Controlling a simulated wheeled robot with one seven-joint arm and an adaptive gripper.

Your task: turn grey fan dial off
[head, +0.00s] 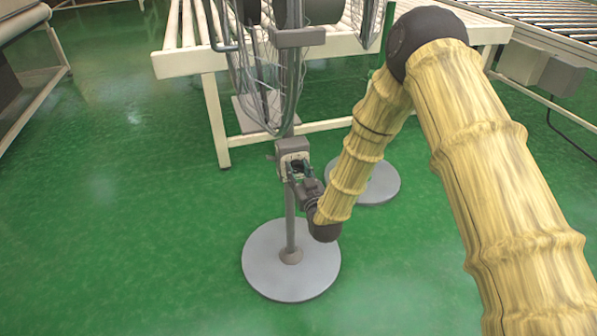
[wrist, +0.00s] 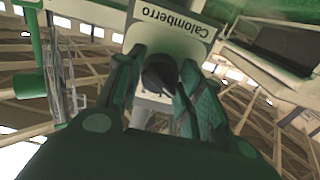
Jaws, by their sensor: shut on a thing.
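The grey fan (head: 290,215) stands upright on a round grey base, with its wire cage at the top of the head view. Its control box (head: 293,147) sits on the pole below the cage. My gripper (head: 293,168) is at the front of this box. In the wrist view the box's pale panel (wrist: 176,20) reads "Calomberro" upside down. The dark round dial (wrist: 160,76) lies between my two green fingers (wrist: 162,88), and they are shut on it. The dial's pointer marking is too small to read.
A second round grey base (head: 376,184) stands behind my arm on the right. A white slatted table (head: 190,63) is behind the fan, and a roller conveyor (head: 550,40) is at the upper right. Open green floor (head: 120,200) lies to the left.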

